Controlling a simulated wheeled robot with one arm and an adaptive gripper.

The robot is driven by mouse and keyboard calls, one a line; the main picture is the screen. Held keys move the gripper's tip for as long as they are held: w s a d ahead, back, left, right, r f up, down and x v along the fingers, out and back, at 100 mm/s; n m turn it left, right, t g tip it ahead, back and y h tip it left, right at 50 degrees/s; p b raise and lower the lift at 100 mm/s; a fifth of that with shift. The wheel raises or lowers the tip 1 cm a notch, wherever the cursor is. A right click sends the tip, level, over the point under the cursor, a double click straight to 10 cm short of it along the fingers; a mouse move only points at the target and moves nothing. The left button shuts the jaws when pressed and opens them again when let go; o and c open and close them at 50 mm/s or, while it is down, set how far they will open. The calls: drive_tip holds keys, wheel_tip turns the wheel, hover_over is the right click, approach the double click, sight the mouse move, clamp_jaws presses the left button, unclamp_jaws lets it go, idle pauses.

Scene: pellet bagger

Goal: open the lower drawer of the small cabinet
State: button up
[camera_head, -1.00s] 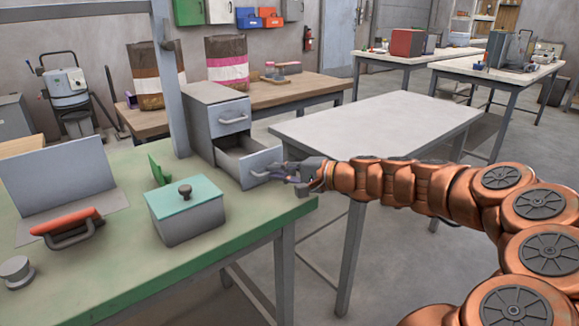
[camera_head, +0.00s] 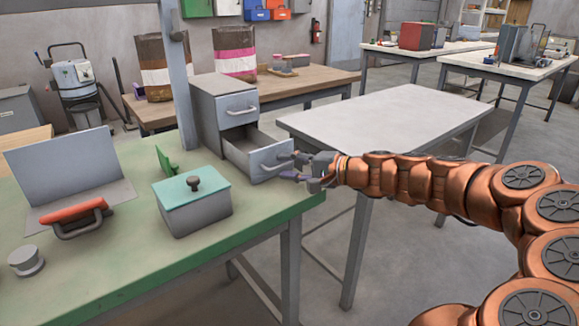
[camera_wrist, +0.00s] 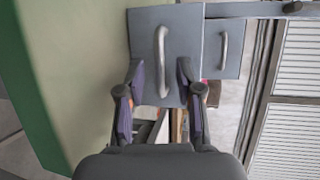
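The small grey cabinet (camera_head: 211,112) stands on the green bench at its far right corner. Its upper drawer (camera_head: 238,108) is shut. Its lower drawer (camera_head: 257,160) is pulled out, with the open inside showing behind its front. My gripper (camera_head: 290,166) is just in front of the lower drawer's front. In the wrist view my gripper (camera_wrist: 160,78) has its two fingers spread apart, with the lower drawer's handle (camera_wrist: 161,60) lying between their lines and ahead of them. The fingers are not closed on the handle. The upper drawer's front (camera_wrist: 222,50) shows behind at the right.
A grey box with a teal lid (camera_head: 192,205), a red-handled tool (camera_head: 74,212) and a grey angled plate (camera_head: 70,165) are on the green bench (camera_head: 130,270). A bare pale table (camera_head: 385,118) stands behind my arm. Open floor lies between the tables.

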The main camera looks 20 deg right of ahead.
drive_tip(key=v, duration=1.2)
idle(0.6)
drive_tip(key=s+a+r+n+g+p, duration=0.2)
drive_tip(key=s+a+n+g+p, duration=0.3)
drive_tip(key=a, duration=0.6)
drive_tip(key=s+a+r+n+g+p, duration=0.25)
drive_tip(key=s+a+g+p, duration=0.25)
drive_tip(key=a+p, duration=0.4)
drive_tip(key=s+d+r+n+g+h+p, duration=0.1)
drive_tip(key=s+h+p, duration=0.3)
drive_tip(key=s, duration=0.5)
drive_tip(key=s+d+r+n+g+h+p, duration=0.2)
drive_tip(key=s+r+n+g+h+p, duration=0.1)
drive_tip(key=s+p, duration=0.5)
drive_tip(key=shift+s+r+h, duration=0.4)
drive_tip(key=shift+r+h, duration=0.2)
drive_tip(key=shift+h, duration=0.5)
